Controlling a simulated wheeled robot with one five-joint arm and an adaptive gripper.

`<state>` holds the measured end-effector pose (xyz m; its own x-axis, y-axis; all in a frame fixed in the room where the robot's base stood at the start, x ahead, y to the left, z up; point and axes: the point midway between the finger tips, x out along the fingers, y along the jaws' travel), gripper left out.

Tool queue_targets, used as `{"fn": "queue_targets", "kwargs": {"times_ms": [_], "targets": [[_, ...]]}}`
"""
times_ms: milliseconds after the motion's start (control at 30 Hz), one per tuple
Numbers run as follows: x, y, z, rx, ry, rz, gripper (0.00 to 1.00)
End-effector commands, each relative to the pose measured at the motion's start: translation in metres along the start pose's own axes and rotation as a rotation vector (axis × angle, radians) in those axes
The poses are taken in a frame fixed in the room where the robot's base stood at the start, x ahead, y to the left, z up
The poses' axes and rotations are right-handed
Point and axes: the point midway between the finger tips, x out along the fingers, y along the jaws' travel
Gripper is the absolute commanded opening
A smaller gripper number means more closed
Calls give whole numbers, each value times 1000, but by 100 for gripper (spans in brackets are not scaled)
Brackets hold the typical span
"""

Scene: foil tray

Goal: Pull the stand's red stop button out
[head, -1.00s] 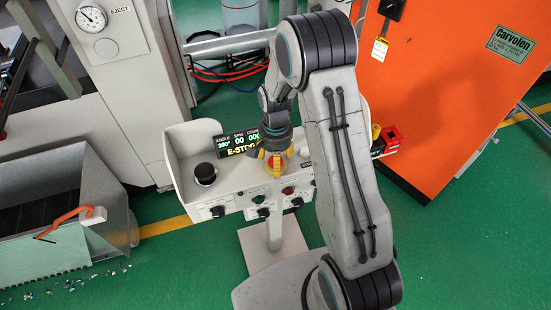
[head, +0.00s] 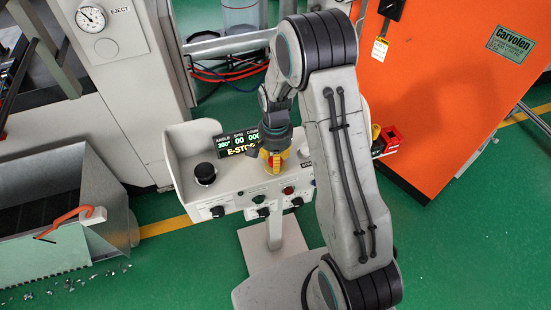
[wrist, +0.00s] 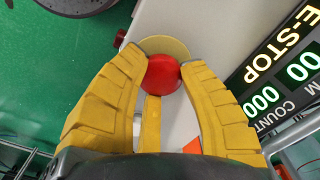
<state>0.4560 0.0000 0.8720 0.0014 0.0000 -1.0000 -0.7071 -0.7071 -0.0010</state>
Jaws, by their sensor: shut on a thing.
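The red stop button (wrist: 161,74) sits on a round yellow plate (wrist: 165,47) on the stand's panel in the wrist view. My gripper (wrist: 158,66) has its yellow fingers closed around the button's sides, and its tips touch the red cap. In the head view my gripper (head: 274,163) points down at the stand (head: 238,187), and the button is mostly hidden behind the fingers. The lit display (head: 238,143) behind it reads E-STOP. I cannot tell how far out the button stands.
A black knob (head: 205,173) stands left of the gripper on the panel. Several smaller controls line the stand's front face. A red box (head: 390,137) is at the stand's right end. An orange cabinet (head: 440,90) stands to the right.

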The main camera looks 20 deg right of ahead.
Motion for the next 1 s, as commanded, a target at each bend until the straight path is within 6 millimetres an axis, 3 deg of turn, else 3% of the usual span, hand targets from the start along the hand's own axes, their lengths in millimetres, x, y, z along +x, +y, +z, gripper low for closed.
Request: {"fn": "queue_targets", "kwargs": {"times_ms": [133,367,400,700,1000], "targets": [[-11,0,0,0,1,-1,0],[-12,0,0,0,0,0,0],[-12,0,0,0,0,0,39],[-12,0,0,0,0,0,66],[-14,0,0,0,0,0,66]]}}
